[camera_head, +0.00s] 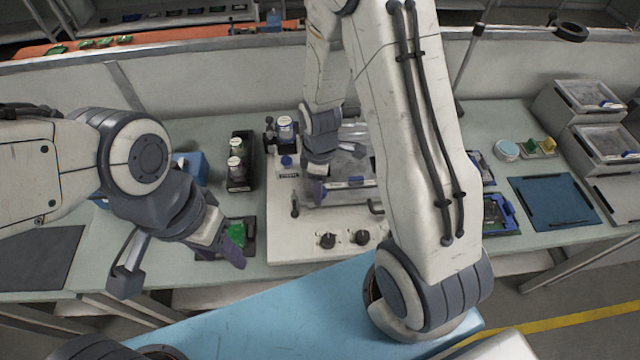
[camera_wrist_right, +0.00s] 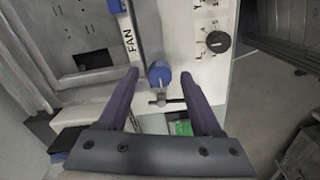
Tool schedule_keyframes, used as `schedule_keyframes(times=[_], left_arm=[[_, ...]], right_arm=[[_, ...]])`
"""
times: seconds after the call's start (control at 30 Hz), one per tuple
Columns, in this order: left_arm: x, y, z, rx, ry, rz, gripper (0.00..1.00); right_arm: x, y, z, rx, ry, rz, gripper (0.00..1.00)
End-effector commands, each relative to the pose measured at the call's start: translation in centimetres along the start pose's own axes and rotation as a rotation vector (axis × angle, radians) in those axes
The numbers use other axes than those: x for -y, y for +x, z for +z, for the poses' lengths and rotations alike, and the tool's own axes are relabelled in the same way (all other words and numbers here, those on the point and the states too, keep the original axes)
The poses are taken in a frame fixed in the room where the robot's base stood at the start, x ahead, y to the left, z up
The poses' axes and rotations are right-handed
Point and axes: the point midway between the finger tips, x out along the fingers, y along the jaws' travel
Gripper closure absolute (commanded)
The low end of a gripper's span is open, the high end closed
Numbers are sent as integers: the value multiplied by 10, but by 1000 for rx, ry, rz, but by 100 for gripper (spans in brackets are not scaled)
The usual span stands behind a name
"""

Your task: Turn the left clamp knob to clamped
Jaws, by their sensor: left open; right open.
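A white fixture board (camera_head: 285,235) stands on the bench, with two black rotary knobs on its front part: a left one (camera_head: 327,240) and a right one. A black knob also shows at the upper right of the right wrist view (camera_wrist_right: 217,41), with markings too small to read. A blue knob (camera_wrist_right: 158,73) near a black T-shaped bar (camera_wrist_right: 160,100) lies between my right fingertips in that picture; contact cannot be told. I cannot tell which one is the left clamp knob. My right gripper (camera_head: 318,190) is open over the fixture. My left gripper (camera_head: 232,248) is open, left of the fixture.
A green board (camera_head: 246,228) lies beside my left gripper. A black rack with bottles (camera_head: 239,180) stands behind it. A blue mat (camera_head: 553,200) and grey bins (camera_head: 590,97) are at the right. My right arm hides part of the fixture.

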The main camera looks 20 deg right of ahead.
Motion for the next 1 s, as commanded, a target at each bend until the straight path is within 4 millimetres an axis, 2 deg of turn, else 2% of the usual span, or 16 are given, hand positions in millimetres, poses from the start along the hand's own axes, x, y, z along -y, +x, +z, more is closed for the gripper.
schedule_keyframes(times=[0.17, 0.27, 0.33, 0.37, 0.73, 1.0], left_arm=[[0, 0, 0, 0, 0, 0, 50], [0, 0, 0, 0, 0, 0, 50], [0, 0, 0, 0, 0, 0, 50], [0, 0, 0, 0, 0, 0, 50], [0, 0, 0, 0, 0, 0, 50], [0, 0, 0, 0, 0, 0, 50]], right_arm=[[0, 0, 0, 0, 0, 0, 34], [0, 0, 0, 0, 0, 0, 68], [0, 0, 0, 0, 0, 0, 95], [0, 0, 0, 0, 0, 0, 100], [0, 0, 0, 0, 45, 0, 100], [0, -1, 0, 1, 217, -1, 100]])
